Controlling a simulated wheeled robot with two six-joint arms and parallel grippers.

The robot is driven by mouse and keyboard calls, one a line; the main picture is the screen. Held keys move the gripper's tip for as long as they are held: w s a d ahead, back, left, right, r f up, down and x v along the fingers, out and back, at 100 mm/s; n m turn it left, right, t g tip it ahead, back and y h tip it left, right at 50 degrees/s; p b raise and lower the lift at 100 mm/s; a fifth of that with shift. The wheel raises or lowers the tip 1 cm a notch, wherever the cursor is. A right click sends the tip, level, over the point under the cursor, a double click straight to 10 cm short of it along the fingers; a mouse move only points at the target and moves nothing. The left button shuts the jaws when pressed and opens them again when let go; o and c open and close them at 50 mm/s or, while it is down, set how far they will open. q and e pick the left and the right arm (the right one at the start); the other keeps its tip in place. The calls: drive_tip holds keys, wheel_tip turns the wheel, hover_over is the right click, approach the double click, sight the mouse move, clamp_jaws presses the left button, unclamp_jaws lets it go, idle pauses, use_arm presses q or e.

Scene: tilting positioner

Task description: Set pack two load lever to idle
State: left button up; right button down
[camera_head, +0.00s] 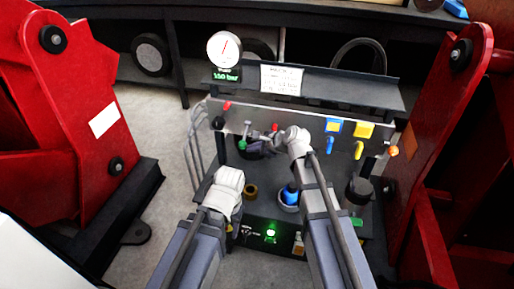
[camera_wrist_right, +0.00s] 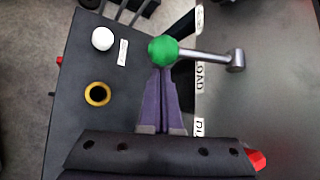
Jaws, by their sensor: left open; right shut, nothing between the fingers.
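A lever with a green ball knob (camera_wrist_right: 163,51) shows in the right wrist view. Its metal rod runs right to a pivot on the grey panel. The green knob (camera_head: 242,145) also shows small in the head view. My right gripper (camera_wrist_right: 164,72) is shut and empty, its fingertips right at the near side of the knob, touching or almost so. In the head view my right gripper (camera_head: 250,147) reaches left along the panel. Labels beside the lever are sideways; one reads LOAD, another is partly hidden. My left gripper (camera_head: 229,192) is lower, its fingers hard to make out; it is open.
A gauge (camera_head: 224,49) with a green 150 bar display stands above the panel. Blue (camera_head: 330,146) and yellow (camera_head: 359,150) handles are to the right. A white knob (camera_wrist_right: 102,38) and a yellow ring (camera_wrist_right: 97,94) sit on the dark top. Red frames flank the bench.

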drive_tip(key=shift+a+r, duration=0.15)
drive_tip(key=shift+r, duration=0.05)
idle(0.4)
drive_tip(key=shift+s+r+g+p, duration=0.15)
drive_tip(key=shift+r+g+p, duration=0.15)
drive_tip(key=shift+p, duration=0.25)
